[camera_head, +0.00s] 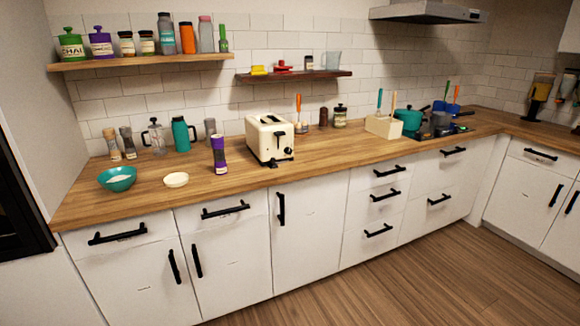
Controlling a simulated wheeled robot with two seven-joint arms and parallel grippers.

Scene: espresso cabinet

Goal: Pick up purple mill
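The purple mill (218,155) stands upright on the wooden counter, near the front edge. It has a purple top, a dark middle and a purple lower part with a pale label. It is left of the cream toaster (270,140) and apart from it. Neither of my grippers is in the head view, so their state does not show.
A teal bowl (117,179) and a small cream dish (176,180) lie left of the mill. A teal bottle (181,134), a glass press (154,137) and a grey mill (210,129) stand behind. A shelf (150,60) with jars hangs above.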

